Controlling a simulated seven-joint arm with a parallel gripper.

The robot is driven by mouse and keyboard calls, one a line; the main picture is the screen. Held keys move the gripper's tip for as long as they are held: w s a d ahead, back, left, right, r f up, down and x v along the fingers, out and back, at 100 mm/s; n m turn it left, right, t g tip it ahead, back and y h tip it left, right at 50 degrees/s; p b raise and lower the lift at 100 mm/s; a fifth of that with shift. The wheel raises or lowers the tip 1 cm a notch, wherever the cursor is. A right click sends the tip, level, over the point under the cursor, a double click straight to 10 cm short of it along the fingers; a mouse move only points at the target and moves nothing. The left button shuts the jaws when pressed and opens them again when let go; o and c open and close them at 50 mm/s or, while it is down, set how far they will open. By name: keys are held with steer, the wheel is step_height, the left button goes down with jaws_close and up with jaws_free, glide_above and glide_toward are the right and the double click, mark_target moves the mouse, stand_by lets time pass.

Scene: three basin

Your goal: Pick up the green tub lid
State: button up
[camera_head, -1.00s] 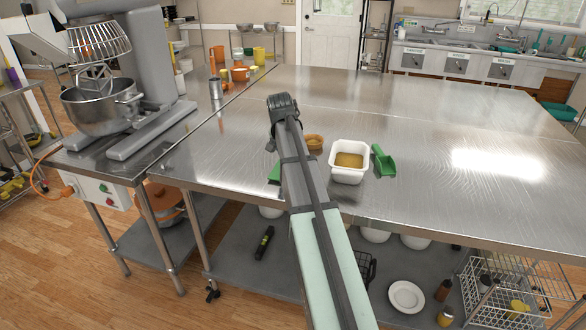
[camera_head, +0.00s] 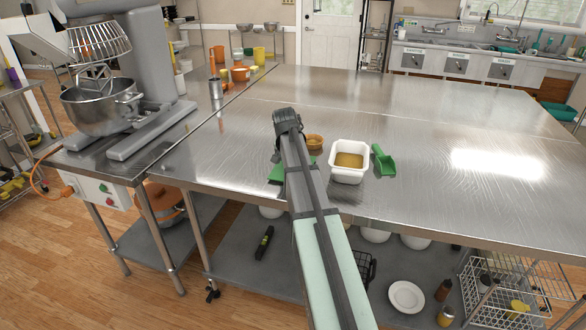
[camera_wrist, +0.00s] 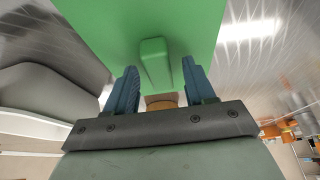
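The green tub lid (camera_head: 276,173) lies flat on the steel table, partly hidden behind my arm in the head view. In the wrist view the lid (camera_wrist: 95,25) fills the upper middle, with its raised green handle (camera_wrist: 155,62) pointing toward my gripper. My gripper (camera_wrist: 158,68) is open, with one blue finger on each side of the handle's line. Gaps show between the handle and both fingers. Whether the fingertips reach down past the handle is hard to tell.
A white tub (camera_head: 349,175) with brown contents stands right of my arm, with a green scoop (camera_head: 384,161) beside it. A small brown bowl (camera_head: 314,142) sits just behind. A large mixer (camera_head: 145,75) stands at left. The right side of the table is clear.

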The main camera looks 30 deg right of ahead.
jaws_close()
stand_by(0.4)
step_height(320, 180, up, 10)
stand_by(0.6)
steer(key=c, duration=0.5)
jaws_free()
jaws_close()
